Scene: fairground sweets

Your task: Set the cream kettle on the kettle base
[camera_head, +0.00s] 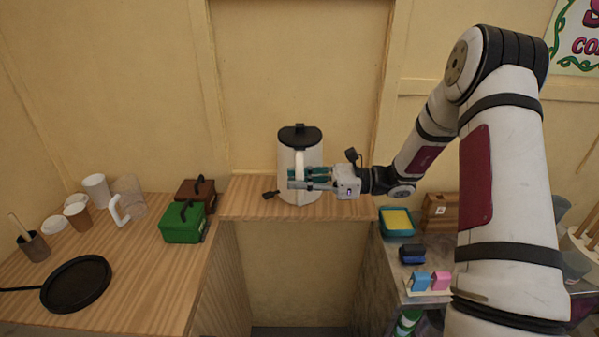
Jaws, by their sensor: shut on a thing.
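The cream kettle (287,158) has a black lid and stands upright at the middle counter, in front of the wall. I cannot tell whether its bottom touches the wood. My gripper (303,179) reaches in from the right and is shut on the kettle's handle, which faces me. The fingers hide the lower part of the handle and some of the body.
A green box (182,222) and a brown box (195,191) stand between kettle and base. A clear jug (130,196), several cups and a brown pot (33,246) are behind the base. A teal sponge tray (397,222) is at right. A gap opens below the middle counter.

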